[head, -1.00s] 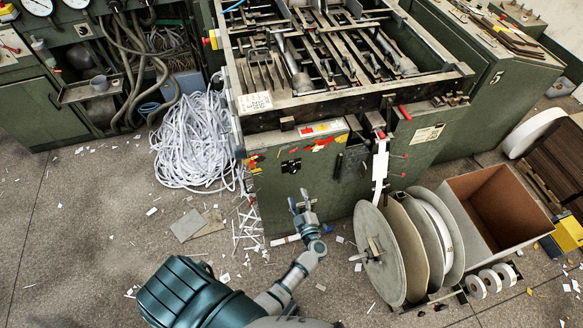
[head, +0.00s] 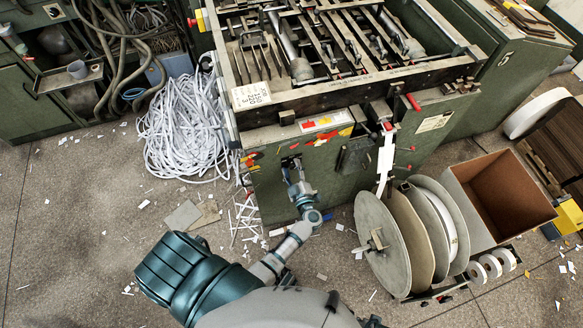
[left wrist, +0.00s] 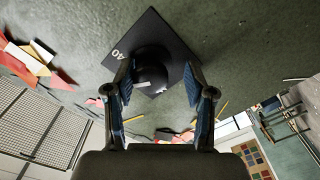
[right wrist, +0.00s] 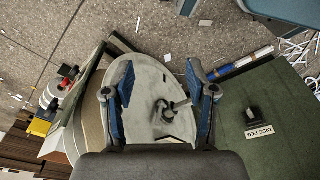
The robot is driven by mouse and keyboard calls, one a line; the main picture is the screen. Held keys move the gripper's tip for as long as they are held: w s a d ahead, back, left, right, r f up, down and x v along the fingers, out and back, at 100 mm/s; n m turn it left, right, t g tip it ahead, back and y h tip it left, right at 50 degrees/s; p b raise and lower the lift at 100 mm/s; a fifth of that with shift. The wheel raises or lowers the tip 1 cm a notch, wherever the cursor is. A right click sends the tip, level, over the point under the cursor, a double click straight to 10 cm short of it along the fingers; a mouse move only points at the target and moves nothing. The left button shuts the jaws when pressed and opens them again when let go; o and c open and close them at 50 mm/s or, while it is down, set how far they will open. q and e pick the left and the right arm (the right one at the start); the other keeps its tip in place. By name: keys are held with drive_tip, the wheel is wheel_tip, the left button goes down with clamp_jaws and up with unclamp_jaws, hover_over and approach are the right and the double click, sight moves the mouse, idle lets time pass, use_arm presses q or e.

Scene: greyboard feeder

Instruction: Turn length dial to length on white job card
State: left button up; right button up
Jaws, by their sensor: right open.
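The length dial (left wrist: 153,66) is a round black knob with a white pointer mark on a black square plate (left wrist: 121,55), where "40" is legible. My left gripper (left wrist: 160,85) is open, with one finger on each side of the knob and gaps between. In the head view, this gripper (head: 292,168) is at the green front panel and mostly covers the dial. The white job card (head: 251,95) lies on the machine's front-left corner; its printed numbers are hard to read. My right gripper (right wrist: 163,88) is open and empty, facing the large grey disc (right wrist: 160,100).
The reel of discs (head: 381,240) and an open brown box (head: 500,195) stand to the right of the panel. A heap of white strips (head: 185,125) lies on the floor at left. Red and yellow tags (left wrist: 38,55) are near the dial. A "DISC PEG" label (right wrist: 259,131) shows on green metal.

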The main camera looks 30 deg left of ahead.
use_arm(q)
drive_tip(key=shift+d+r, duration=0.15)
drive_tip(key=shift+d, duration=0.6)
drive_tip(key=c, duration=0.8)
drive_tip(key=shift+w+d, duration=0.1)
drive_tip(key=shift+d, duration=0.15)
clamp_jaws()
drive_tip(key=shift+a, duration=0.4)
drive_tip(key=shift+d+n+b, duration=0.2)
drive_tip(key=shift+n+b, duration=0.1)
drive_tip(key=shift+n, duration=1.2)
drive_tip(key=shift+a+n+b, duration=0.1)
drive_tip(key=shift+n+b, duration=0.3)
drive_tip(key=shift+n, duration=1.2)
use_arm(e)
drive_tip(key=shift+w+d+r, duration=0.2)
drive_tip(key=shift+r, duration=0.4)
drive_tip(key=shift+w+d+r, duration=0.15)
drive_tip(key=shift+w+r, duration=0.1)
drive_tip(key=shift+r, duration=0.35)
drive_tip(key=shift+w+d+r, duration=0.2)
drive_tip(key=shift+r, duration=0.4)
